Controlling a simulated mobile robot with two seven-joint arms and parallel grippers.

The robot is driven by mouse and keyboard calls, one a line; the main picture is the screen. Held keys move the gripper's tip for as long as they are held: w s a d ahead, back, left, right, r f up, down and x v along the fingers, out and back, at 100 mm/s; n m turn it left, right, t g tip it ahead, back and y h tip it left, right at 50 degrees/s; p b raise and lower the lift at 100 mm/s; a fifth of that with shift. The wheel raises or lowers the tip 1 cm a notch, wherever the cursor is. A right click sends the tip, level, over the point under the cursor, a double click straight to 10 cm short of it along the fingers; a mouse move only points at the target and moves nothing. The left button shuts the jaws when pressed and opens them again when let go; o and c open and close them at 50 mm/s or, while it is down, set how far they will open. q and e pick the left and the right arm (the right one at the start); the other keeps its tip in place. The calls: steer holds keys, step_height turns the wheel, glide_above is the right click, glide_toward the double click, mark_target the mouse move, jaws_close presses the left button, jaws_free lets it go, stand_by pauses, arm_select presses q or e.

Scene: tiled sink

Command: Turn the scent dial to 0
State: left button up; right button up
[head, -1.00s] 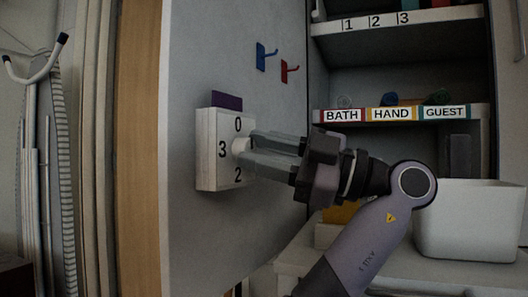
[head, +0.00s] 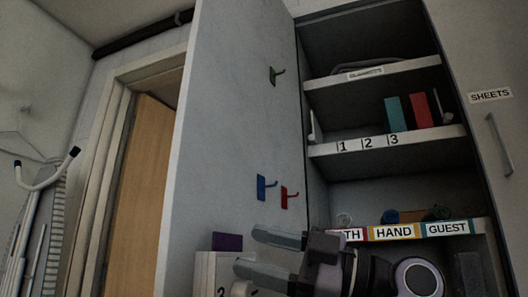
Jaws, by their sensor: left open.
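The scent dial is a white box (head: 205,270) on the grey door panel, low in the head view and cut off by the bottom edge. Its round white knob (head: 243,288) shows just below the lower finger. Part of a 3 shows left of the knob; the other numbers are hidden or out of frame. A purple block (head: 227,241) shows at the box's top. My left gripper (head: 247,251) is open, its two fingers spread in front of the dial's upper part. I cannot tell whether a finger touches the knob. My right gripper is not in view.
Blue (head: 265,188) and red (head: 289,197) hooks stick out of the panel above the gripper, with a green hook (head: 276,76) higher up. To the right are open shelves with a labelled edge (head: 395,231). A closed SHEETS cupboard (head: 490,96) stands at far right.

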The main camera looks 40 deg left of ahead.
arm_select(q)
step_height(320, 180, up, 14)
steer(key=p, duration=0.6)
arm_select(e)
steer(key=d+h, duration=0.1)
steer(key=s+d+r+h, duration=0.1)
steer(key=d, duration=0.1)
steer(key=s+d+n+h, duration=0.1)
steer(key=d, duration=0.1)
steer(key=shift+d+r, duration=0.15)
